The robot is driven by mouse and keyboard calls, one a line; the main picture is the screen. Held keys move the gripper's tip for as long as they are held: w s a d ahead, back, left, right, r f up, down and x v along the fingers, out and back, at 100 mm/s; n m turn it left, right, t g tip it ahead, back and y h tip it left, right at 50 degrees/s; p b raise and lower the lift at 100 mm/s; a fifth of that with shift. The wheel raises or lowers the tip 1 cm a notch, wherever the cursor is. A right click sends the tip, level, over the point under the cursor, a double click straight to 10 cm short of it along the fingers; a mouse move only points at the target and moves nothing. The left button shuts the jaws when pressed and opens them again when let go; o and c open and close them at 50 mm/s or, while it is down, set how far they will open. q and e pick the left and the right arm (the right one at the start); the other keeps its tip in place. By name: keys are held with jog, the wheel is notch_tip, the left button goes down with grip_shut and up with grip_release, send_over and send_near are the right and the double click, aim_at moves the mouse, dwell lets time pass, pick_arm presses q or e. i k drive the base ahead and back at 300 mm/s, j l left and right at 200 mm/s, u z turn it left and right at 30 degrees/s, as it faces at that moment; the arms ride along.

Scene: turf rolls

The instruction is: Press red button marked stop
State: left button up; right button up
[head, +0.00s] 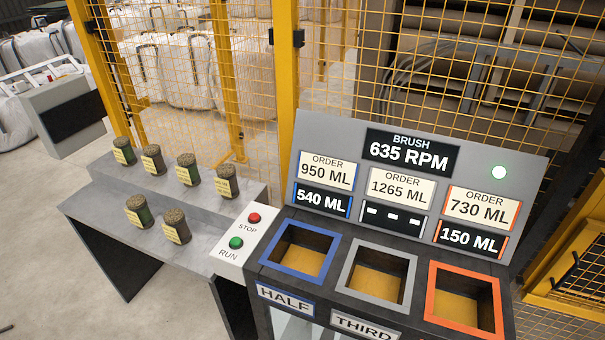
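The red button (254,218) sits on a white panel (231,258) at the right end of the grey bench. The word STOP is printed just below it. A green button (236,243) marked RUN is below it on the same panel. Nothing covers either button. Neither of my grippers shows in the head view.
Several turf-topped jars (153,158) stand on the stepped grey bench (110,215) left of the buttons. To the right is a dark console (330,298) with blue, grey and orange framed bins. Yellow mesh fencing (287,80) stands behind.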

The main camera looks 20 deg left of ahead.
aim_at(255, 217)
jog(key=k+j+u, duration=0.1)
jog(key=u, duration=0.9)
jog(key=j, duration=0.1)
